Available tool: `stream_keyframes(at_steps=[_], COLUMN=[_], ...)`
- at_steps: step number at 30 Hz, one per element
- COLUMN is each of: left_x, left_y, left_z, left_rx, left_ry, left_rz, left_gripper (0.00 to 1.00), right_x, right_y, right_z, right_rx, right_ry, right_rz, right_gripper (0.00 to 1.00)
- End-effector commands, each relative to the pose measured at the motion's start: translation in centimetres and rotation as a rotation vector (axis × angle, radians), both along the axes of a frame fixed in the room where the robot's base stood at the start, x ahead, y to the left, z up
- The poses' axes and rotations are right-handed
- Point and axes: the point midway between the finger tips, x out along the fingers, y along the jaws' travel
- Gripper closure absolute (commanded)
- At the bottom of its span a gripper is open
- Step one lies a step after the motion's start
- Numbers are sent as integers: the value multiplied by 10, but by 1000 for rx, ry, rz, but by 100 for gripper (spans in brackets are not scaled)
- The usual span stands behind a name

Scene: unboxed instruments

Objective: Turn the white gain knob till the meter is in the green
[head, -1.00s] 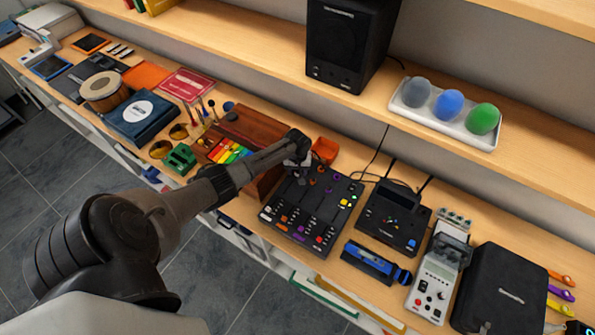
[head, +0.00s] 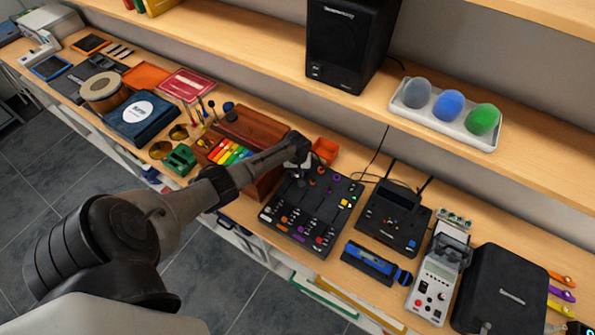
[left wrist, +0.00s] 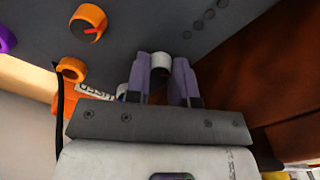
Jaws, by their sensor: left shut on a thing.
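The black mixer (head: 315,215) lies on the bench with rows of coloured knobs, sliders and buttons. My left gripper (head: 297,170) is over its far left corner, pointing down. In the left wrist view, the white knob (left wrist: 159,61) shows between the two greyish-purple fingers of my left gripper (left wrist: 162,78), which are shut on it. Most of the knob is hidden by the fingers, and its pointer cannot be seen. I cannot make out a meter reading; small yellow and green squares (head: 346,202) show at the mixer's right side. My right gripper is not in view.
Orange knobs (left wrist: 88,22) sit close to the gripper on the panel. A black device with antennas (head: 393,220) is to the right.

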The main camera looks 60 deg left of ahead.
Motion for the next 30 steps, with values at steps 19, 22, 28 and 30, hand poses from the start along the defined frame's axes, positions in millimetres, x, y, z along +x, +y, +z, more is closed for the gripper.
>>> stream_keyframes(at_steps=[19,22,28,30], left_x=[0,0,0,0], left_y=[0,0,0,0], left_z=[1,1,0,0], left_rx=[-1,-1,0,-1], left_ry=[1,1,2,1], left_rz=[-329,-414,-567,-611], left_gripper=[100,100,100,100], right_x=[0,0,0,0], right_y=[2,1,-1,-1], right_z=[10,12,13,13], right_rx=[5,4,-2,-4], right_ry=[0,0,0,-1], right_rz=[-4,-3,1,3], right_gripper=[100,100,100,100])
